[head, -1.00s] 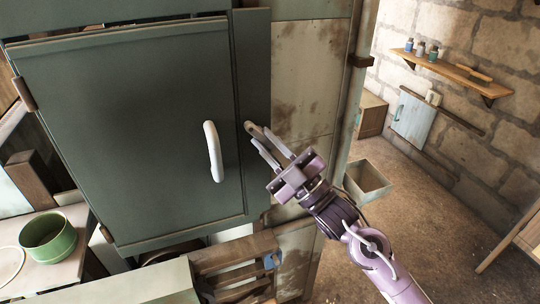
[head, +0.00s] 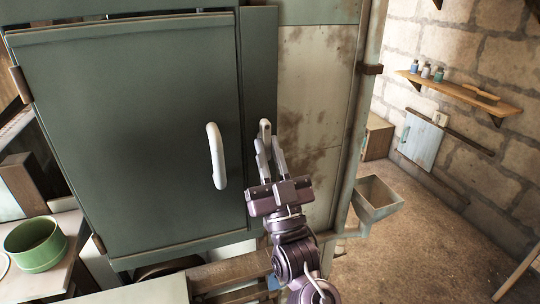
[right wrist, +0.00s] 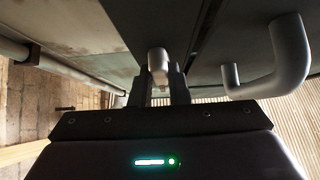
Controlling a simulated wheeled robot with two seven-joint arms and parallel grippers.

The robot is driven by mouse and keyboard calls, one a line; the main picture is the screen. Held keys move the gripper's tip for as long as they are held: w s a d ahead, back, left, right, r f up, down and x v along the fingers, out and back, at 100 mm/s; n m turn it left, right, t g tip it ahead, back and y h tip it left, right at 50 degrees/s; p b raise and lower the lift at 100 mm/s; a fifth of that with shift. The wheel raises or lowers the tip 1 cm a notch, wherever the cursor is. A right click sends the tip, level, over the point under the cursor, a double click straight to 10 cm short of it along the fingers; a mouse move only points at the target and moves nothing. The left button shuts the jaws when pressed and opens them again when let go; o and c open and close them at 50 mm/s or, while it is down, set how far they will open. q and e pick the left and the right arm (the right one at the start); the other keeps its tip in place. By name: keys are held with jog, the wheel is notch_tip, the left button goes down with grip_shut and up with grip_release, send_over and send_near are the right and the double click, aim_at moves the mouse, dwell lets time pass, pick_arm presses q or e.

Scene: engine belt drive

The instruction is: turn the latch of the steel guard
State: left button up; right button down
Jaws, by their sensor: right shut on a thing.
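The steel guard (head: 130,140) is a large dark green door that fills the left half of the head view, with a white bar handle (head: 215,155). The latch (head: 265,127) is a small pale lever on the green strip right of the door. It stands about upright, its lower part hidden between my fingers. My right gripper (head: 268,146) reaches up from below and is shut on the latch. In the right wrist view the rounded latch end (right wrist: 157,58) shows between the fingertips (right wrist: 160,75). The left gripper is out of view.
The door handle (right wrist: 285,65) stands out close to the right of my gripper in the wrist view. A green pot (head: 36,243) sits on a bench at lower left. A grey bin (head: 376,195) hangs right of the cabinet. Open floor lies at right.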

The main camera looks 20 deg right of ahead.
jog(key=shift+m+h, duration=0.3)
jog(key=c, duration=1.4)
grip_release()
jog(key=shift+f, duration=0.1)
jog(key=b+v, duration=0.3)
jog(key=v, duration=0.4)
jog(key=shift+s+f, duration=0.2)
jog(key=shift+s, duration=0.1)
